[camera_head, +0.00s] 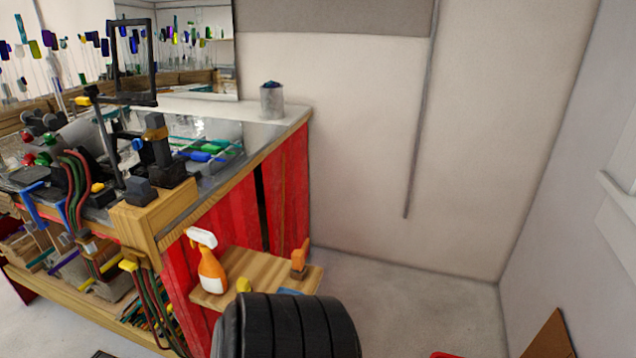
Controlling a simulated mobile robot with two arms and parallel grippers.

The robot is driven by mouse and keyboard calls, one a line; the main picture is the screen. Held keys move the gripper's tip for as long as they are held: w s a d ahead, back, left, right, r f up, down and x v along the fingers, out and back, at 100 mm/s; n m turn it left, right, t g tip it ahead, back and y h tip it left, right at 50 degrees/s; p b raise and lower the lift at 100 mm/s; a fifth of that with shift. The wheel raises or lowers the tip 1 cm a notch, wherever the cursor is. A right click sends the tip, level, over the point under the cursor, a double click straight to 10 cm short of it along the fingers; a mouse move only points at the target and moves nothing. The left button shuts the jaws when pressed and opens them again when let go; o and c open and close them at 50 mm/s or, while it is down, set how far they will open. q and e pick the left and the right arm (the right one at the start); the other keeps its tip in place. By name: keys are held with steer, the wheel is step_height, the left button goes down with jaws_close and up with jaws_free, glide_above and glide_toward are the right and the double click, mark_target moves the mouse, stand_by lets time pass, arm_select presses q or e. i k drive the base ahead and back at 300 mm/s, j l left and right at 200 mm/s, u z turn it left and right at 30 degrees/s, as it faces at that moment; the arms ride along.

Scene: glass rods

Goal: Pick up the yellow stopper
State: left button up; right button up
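A small yellow piece (243,285), which looks like the yellow stopper, is on a small wooden side shelf (213,299) at the right end of the workbench. It sits just right of an orange spray bottle (211,272) with a white head. A large black ribbed shape at the bottom centre rises in front of the shelf and hides part of its front. Neither of my grippers can be made out in the head view.
An orange-brown object (299,262) stands at the shelf's right side, near a flat blue piece (290,292). Grey floor (420,305) lies open to the right.

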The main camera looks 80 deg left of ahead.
mark_target(242, 285)
steer(key=u, duration=1.75)
